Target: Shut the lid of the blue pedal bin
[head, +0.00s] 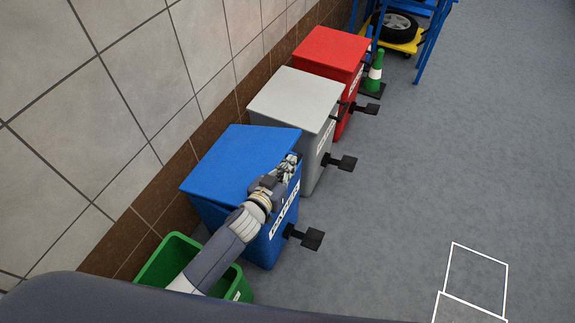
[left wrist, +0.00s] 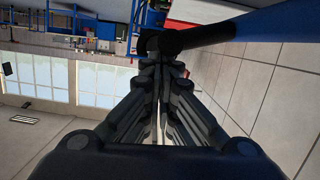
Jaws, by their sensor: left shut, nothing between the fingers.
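The blue pedal bin (head: 264,243) stands against the tiled wall, with a "PAPER" label on its front. Its blue lid (head: 236,160) lies low over the bin and looks slightly tilted; I cannot tell whether it sits flush. My left gripper (head: 291,162) is shut and empty at the lid's right front edge, and the arm hides part of the bin's front. In the left wrist view the shut fingers (left wrist: 159,58) are close to a blue edge of the lid (left wrist: 262,24); contact is unclear. My right gripper is not in view.
A grey bin (head: 296,97) and a red bin (head: 331,49) stand behind the blue one, both lids down. A green open bin (head: 170,257) is in front. Black pedals, including the blue bin's (head: 312,239), stick out right. Floor to the right is clear.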

